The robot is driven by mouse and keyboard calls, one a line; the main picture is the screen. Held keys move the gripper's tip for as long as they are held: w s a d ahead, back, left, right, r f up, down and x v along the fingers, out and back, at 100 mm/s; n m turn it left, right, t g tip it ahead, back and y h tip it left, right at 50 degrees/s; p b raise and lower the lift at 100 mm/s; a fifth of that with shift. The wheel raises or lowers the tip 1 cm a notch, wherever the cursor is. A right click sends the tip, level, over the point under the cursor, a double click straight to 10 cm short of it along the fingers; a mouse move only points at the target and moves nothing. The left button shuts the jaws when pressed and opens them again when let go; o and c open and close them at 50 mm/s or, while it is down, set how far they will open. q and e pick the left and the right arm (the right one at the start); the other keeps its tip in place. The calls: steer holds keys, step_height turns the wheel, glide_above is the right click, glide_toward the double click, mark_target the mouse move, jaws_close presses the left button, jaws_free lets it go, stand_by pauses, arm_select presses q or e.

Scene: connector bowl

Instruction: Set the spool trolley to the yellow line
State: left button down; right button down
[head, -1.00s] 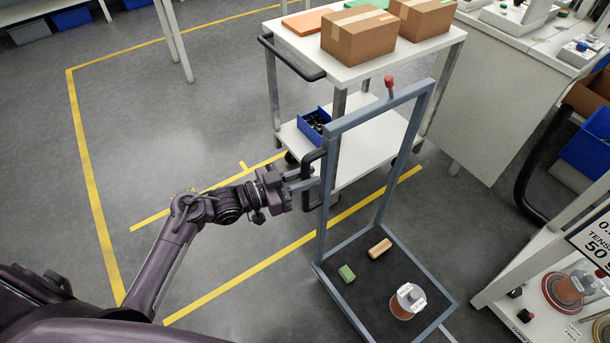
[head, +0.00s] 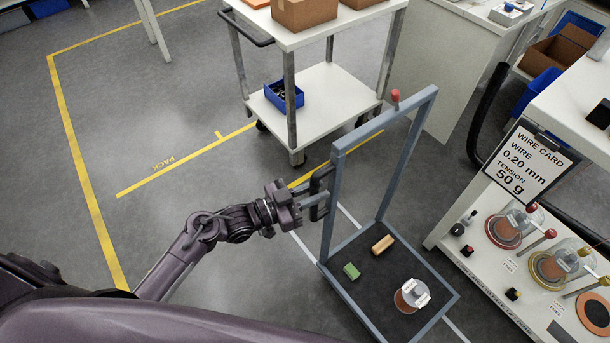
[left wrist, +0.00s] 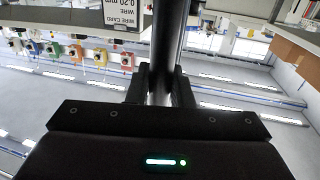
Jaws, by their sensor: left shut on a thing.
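The spool trolley (head: 334,200) has a grey upright frame, a red knob on top and a low deck with a black mat. On the deck are a copper spool (head: 410,296), a green block (head: 351,271) and a tan block (head: 382,245). My left gripper (head: 305,202) is shut on the trolley's black side handle (head: 320,190). In the left wrist view, its fingers (left wrist: 160,88) close around a dark upright bar. A yellow line (head: 345,152) lies on the floor behind the trolley, partly hidden by the frame and my arm. My right gripper is out of view.
A white shelf cart (head: 325,98) with boxes and a blue bin stands behind the trolley. A white bench (head: 470,235) with spools and a wire card is close at the right.

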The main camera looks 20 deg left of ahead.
arm_select(q)
steer(key=s+d+p, duration=0.2)
steer(key=s+d, duration=0.7)
steer(key=d, duration=0.3)
steer(key=s+d+p, duration=0.2)
steer(key=s+d, duration=0.7)
steer(key=d, duration=0.2)
steer(key=shift+s+d, duration=0.35)
steer(key=shift+d, duration=0.05)
steer(key=c, duration=1.3)
jaws_free()
steer(key=shift+c, duration=0.2)
steer(key=shift+a, duration=0.1)
steer(key=v, duration=0.7)
steer(key=shift+s+a, duration=0.2)
steer(key=shift+a, duration=0.05)
